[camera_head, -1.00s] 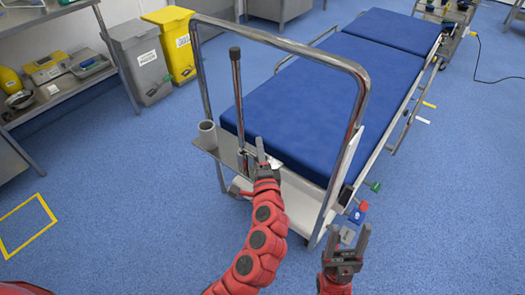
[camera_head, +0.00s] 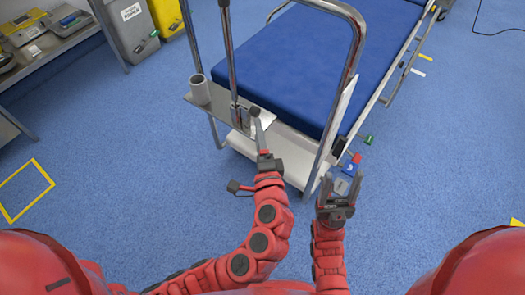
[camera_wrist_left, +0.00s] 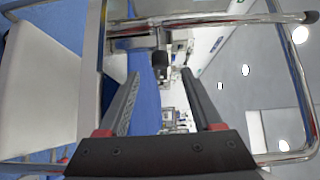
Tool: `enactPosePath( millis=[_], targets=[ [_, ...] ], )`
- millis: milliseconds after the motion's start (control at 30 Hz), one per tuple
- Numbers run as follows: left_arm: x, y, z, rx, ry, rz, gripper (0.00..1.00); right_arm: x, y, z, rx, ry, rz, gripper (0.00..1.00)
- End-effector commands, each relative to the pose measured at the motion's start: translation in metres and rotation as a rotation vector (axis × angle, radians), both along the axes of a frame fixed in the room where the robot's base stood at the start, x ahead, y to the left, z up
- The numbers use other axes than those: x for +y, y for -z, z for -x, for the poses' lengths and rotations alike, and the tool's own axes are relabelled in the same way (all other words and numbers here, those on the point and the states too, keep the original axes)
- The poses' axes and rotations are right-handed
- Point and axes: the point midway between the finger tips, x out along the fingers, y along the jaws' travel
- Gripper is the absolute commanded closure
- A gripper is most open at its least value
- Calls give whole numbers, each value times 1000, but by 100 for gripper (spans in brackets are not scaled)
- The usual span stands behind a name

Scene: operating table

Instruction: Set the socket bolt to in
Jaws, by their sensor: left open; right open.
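The upright metal pole (camera_head: 228,50) stands in a socket (camera_head: 239,113) on the small metal shelf at the bed's end. In the left wrist view the pole (camera_wrist_left: 215,20) runs across the top, through a metal socket block (camera_wrist_left: 138,42). The socket bolt's black knob (camera_wrist_left: 160,60) sticks out from this block. My left gripper (camera_wrist_left: 158,98) is open, with the knob ahead between its two fingers and no visible contact. In the head view my left gripper (camera_head: 257,128) is just in front of the socket. My right gripper (camera_head: 342,184) is open and empty beside the bed's corner.
The tall tube frame (camera_head: 358,45) rises around the shelf (camera_head: 208,112) and pole. A grey cup (camera_head: 200,91) stands on the shelf's left. Coloured knobs (camera_head: 352,165) sit close to my right gripper.

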Motion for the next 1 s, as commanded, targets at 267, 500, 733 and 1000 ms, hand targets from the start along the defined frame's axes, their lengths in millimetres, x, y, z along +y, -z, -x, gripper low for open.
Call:
enactPosePath(
  millis=[267,500,733,1000],
  targets=[
    [-9,0,47,0,3,-1,34,0,0,0,0,0,0,40],
    [-9,0,58,-1,0,1,34,0,1,0,0,0,0,40],
    [-9,0,58,0,-2,1,34,0,1,0,0,0,0,40],
    [-9,0,58,0,-2,0,34,0,1,0,0,0,0,40]
  ],
)
